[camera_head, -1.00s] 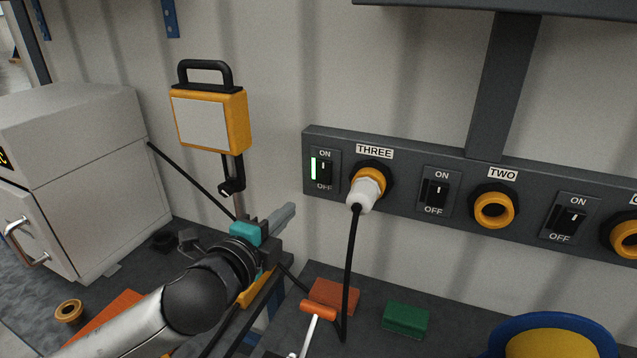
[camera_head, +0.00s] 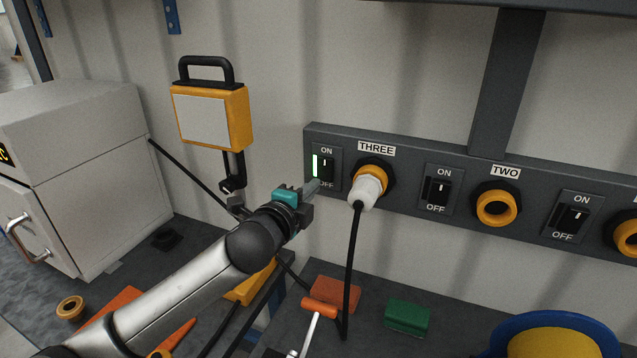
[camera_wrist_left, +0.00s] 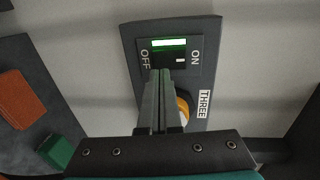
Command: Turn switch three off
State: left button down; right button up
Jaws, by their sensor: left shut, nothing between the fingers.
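Switch three (camera_head: 325,170) is a black rocker on the grey wall panel, left of the THREE label, with ON above and OFF below. Its indicator strip glows white-green; the switch also shows in the left wrist view (camera_wrist_left: 180,58), with the strip lit green. My left gripper (camera_head: 314,186) is shut and empty, its fingertips at the lower, OFF side of the switch. My right gripper is not in view.
A white plug (camera_head: 366,190) with a black cable sits in the yellow socket right of the switch. Switch two (camera_head: 436,191) and an empty socket (camera_head: 496,205) are farther right. A yellow box with a handle (camera_head: 212,118) hangs at the left. Blocks lie on the bench below.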

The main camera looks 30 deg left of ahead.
aim_at(324, 177)
pick_arm(q)
jog(key=shift+w+a+f, duration=0.1)
jog(key=shift+w+f, duration=0.05)
jog(key=shift+w, duration=0.75)
jog(key=shift+w+f, duration=0.1)
jog(key=shift+w, duration=0.8)
jog(key=shift+w+f+t+b, duration=0.2)
jog(key=shift+f+t+b, duration=0.1)
jog(key=shift+b, duration=0.65)
jog(key=shift+r, duration=0.25)
jog(key=shift+p, duration=0.3)
